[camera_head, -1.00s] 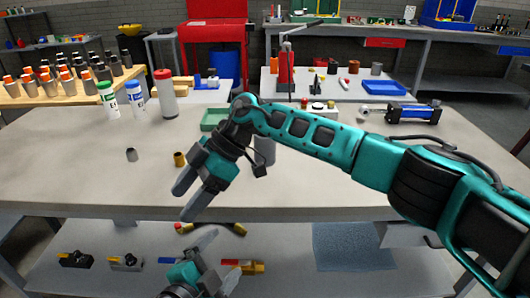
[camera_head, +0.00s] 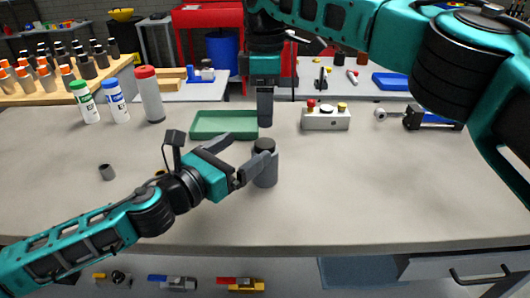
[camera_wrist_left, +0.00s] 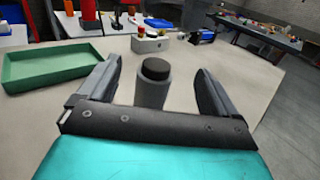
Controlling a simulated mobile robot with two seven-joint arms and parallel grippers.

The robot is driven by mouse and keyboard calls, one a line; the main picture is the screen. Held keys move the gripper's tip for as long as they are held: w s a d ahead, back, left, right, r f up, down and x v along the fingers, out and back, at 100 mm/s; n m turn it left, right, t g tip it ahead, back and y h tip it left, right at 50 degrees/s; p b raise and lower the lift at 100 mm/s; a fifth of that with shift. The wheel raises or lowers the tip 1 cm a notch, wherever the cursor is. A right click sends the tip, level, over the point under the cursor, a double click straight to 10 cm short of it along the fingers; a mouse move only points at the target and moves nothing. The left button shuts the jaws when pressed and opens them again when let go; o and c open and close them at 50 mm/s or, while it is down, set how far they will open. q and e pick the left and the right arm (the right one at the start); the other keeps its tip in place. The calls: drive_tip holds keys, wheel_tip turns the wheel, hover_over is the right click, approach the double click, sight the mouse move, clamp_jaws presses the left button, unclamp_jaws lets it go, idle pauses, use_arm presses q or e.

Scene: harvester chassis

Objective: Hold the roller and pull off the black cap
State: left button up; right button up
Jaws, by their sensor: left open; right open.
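The roller (camera_head: 266,174) is a grey upright cylinder on the bench, with a black cap (camera_head: 264,145) on its top. My left gripper (camera_head: 262,158) is open at the roller, coming from the left. In the left wrist view the roller (camera_wrist_left: 151,94) and its black cap (camera_wrist_left: 156,68) show between the two spread fingers, with a gap on each side. My right gripper (camera_head: 265,112) points down above and behind the roller, apart from the cap. Its fingers overlap in this view, so the gap between them is hidden.
A green tray (camera_head: 224,125) lies behind the roller. A white button box (camera_head: 326,119) and a blue-black cylinder device (camera_head: 432,118) stand to the right. The bench right of the roller is clear.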

drive_tip(key=shift+w, duration=0.25)
use_arm(q)
wheel_tip(320, 180, down, 7)
drive_tip(key=shift+f, duration=0.2)
use_arm(e)
drive_tip(key=shift+s+r, duration=0.1)
drive_tip(key=shift+s, duration=0.15)
use_arm(q)
drive_tip(key=shift+w+d+f, duration=0.2)
drive_tip(key=shift+w, duration=0.1)
drive_tip(key=x, duration=0.7)
drive_tip(key=shift+s, duration=0.1)
drive_tip(key=shift+c, duration=0.2)
